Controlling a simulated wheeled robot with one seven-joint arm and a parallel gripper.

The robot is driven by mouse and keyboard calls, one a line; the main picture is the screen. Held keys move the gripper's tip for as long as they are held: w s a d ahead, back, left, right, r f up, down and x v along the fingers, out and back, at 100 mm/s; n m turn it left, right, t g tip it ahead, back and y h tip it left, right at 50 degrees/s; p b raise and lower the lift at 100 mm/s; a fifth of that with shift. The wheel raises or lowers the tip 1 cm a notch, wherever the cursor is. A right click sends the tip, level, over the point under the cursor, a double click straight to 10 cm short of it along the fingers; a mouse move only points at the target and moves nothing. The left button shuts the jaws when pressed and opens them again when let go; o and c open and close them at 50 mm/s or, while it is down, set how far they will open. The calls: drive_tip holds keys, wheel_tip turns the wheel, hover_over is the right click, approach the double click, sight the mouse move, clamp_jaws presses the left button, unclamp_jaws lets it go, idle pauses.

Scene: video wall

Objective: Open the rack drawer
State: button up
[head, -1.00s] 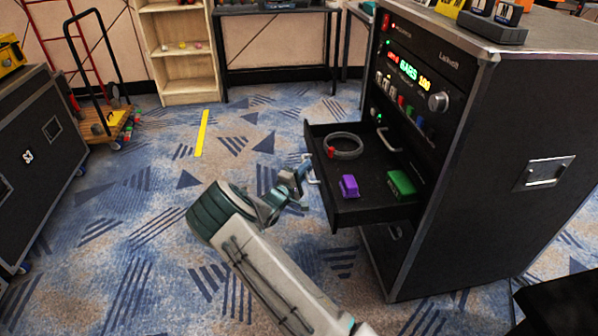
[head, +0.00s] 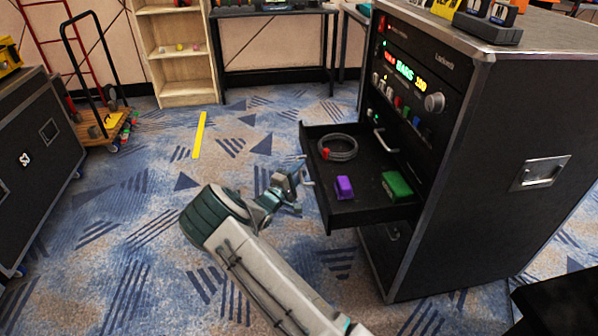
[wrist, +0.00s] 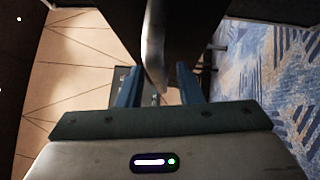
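The rack drawer (head: 345,215) is a black tray pulled well out of the black rack case (head: 480,180). It holds a grey cable coil (head: 343,148) with a red end, a purple block (head: 344,188) and a green block (head: 397,186). A pale handle (head: 307,170) is on the drawer front. My gripper (head: 299,190) is at this front, by the handle. In the wrist view, the two blue fingers (wrist: 158,88) are spread apart, with the light handle bar (wrist: 154,45) between them and gaps on both sides.
The patterned carpet to the left is clear, with a yellow strip (head: 199,135). A dark case (head: 35,165) and a hand cart (head: 105,125) stand at the left. A wooden shelf (head: 187,88) and a black table (head: 275,72) are at the back.

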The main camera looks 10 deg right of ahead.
drive_tip(key=p+v, duration=0.2)
drive_tip(key=v, duration=1.1)
drive_tip(key=shift+s+a, duration=0.2)
drive_tip(key=shift+s, duration=0.05)
drive_tip(key=s+d+r+m+g+y+p, duration=0.2)
drive_tip(key=s+d+r+m+g+p, duration=0.35)
drive_tip(key=r, duration=0.55)
drive_tip(key=s+d+r+m+g+y+p, duration=0.1)
drive_tip(key=s+d+r+m+g+p, duration=0.2)
drive_tip(key=s+d+r+g+p, duration=0.5)
drive_tip(key=s+a+r+m+t+y+p, duration=0.1)
drive_tip(key=s+r+y+p, duration=0.4)
drive_tip(key=s+r, duration=0.5)
drive_tip(key=s+a+r+m+t+y+p, duration=0.1)
drive_tip(key=s+r+y+p, duration=0.4)
drive_tip(key=s+r, duration=0.5)
wheel_tip(320, 180, up, 7)
drive_tip(key=shift+s+a+y+p, duration=0.3)
drive_tip(key=shift+y+p, duration=0.05)
drive_tip(key=shift+y, duration=0.05)
drive_tip(key=shift+t, duration=0.25)
